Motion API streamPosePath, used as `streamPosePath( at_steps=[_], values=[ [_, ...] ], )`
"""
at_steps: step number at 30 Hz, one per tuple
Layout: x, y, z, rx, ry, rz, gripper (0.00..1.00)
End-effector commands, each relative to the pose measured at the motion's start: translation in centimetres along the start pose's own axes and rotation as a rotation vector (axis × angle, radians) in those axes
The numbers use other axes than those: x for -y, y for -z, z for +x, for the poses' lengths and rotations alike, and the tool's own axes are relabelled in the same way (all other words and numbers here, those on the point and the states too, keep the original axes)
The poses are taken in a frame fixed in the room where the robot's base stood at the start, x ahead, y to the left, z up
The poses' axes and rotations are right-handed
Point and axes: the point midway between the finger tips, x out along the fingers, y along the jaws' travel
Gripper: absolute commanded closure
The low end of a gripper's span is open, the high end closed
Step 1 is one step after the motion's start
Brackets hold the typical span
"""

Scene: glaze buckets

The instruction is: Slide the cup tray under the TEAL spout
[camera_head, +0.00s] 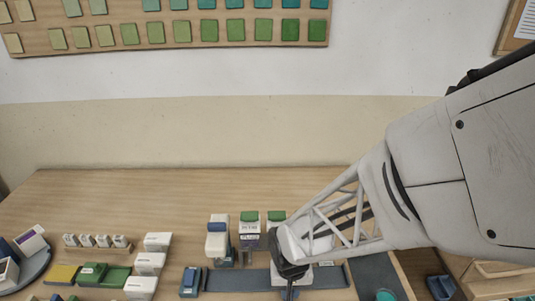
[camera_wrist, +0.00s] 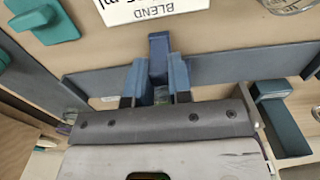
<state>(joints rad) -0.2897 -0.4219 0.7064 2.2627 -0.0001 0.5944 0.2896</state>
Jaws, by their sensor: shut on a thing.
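My gripper (camera_wrist: 155,98) is shut on a narrow blue piece (camera_wrist: 158,55) that stands up between its fingers in the wrist view. It may be part of the cup tray, but I cannot tell, and no cup shows clearly. In the head view my gripper (camera_head: 290,272) is down at a long slate-blue rail (camera_head: 235,282), which also shows in the wrist view (camera_wrist: 240,66). I cannot tell which spout is teal.
A blue block (camera_head: 190,281) sits at the rail's left end. White boxes (camera_head: 150,264), a green block (camera_head: 92,274) and small white pieces (camera_head: 86,240) stand further left. A teal round thing (camera_head: 385,295) and a dark blue container (camera_head: 440,287) lie right. The table behind is clear.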

Motion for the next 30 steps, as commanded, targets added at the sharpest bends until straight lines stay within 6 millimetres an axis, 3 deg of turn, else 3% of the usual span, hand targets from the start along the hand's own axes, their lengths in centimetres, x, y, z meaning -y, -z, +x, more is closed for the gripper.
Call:
streamPosePath(
  at_steps=[15,28,29,30],
  values=[
    [2.4,0.0,0.0,0.000,0.000,-0.001,1.00],
    [2.6,0.0,0.0,0.000,0.000,0.000,1.00],
    [2.6,0.0,0.0,0.000,0.000,0.000,0.79],
    [2.6,0.0,0.0,0.000,0.000,0.000,0.73]
  ],
)
